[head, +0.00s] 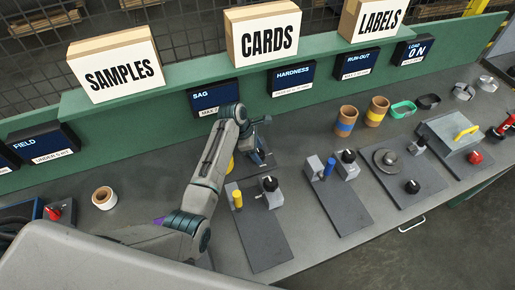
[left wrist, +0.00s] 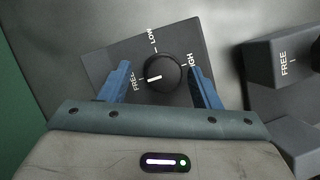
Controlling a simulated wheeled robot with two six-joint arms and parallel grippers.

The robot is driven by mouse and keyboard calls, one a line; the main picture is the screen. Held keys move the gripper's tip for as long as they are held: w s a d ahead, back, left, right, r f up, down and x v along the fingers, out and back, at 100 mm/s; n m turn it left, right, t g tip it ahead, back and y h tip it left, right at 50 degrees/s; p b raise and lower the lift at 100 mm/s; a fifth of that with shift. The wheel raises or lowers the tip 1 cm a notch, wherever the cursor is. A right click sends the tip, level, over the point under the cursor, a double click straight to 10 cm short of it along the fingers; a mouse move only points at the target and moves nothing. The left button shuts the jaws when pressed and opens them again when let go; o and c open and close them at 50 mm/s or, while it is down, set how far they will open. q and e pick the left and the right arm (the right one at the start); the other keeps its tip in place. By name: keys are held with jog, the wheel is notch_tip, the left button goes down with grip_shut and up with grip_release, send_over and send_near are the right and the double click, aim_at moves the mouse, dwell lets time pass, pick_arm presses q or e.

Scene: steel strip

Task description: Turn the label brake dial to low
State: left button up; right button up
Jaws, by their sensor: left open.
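A black round dial (left wrist: 163,72) on a dark grey block shows in the left wrist view, with FREE, LOW and HIGH around it. Its white pointer mark is turned towards FREE. My left gripper (left wrist: 162,84) is open, with one blue finger on each side of the dial; whether they touch it I cannot tell. In the head view my left gripper (head: 262,142) is over the back of the bench below the SAG panel, and largely hides the dial there. I cannot read which brake this dial belongs to. My right gripper is not in view.
Right of my gripper, another block marked FREE (left wrist: 283,62) stands close by. Boards with a yellow peg (head: 237,199), a blue peg (head: 329,167) and black knobs (head: 270,184) lie nearby. SAMPLES, CARDS and LABELS signs stand behind. A tape roll (head: 103,197) lies at left.

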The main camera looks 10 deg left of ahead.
pick_arm(q)
jog(key=shift+s+d, duration=0.1)
jog(key=shift+s, duration=0.25)
jog(key=shift+w, duration=0.15)
jog(key=c, duration=1)
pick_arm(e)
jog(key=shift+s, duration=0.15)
pick_arm(q)
jog(key=shift+m, duration=0.3)
jog(key=m, duration=0.1)
jog(key=m+g, duration=0.1)
jog(key=m, duration=0.1)
jog(key=shift+w+m+g, duration=0.2)
jog(key=shift+m+g, duration=0.1)
jog(key=m, duration=0.2)
jog(key=m+g, duration=0.1)
jog(key=m, duration=0.1)
jog(key=shift+w+r+m+g+y, duration=0.1)
jog(key=shift+m+g+y, duration=0.2)
jog(key=m+g+y, duration=0.1)
jog(key=m, duration=0.3)
jog(key=shift+w+d+m, duration=0.1)
jog(key=shift+d+m, duration=0.05)
jog(key=shift+m, duration=0.15)
jog(key=shift+d+m+g+y, duration=0.15)
jog(key=shift+m+y, duration=0.3)
jog(key=shift+m, duration=0.65)
jog(key=shift+a+m+g+y, duration=0.1)
jog(key=shift+m+g+y, duration=0.25)
jog(key=shift+m, duration=0.75)
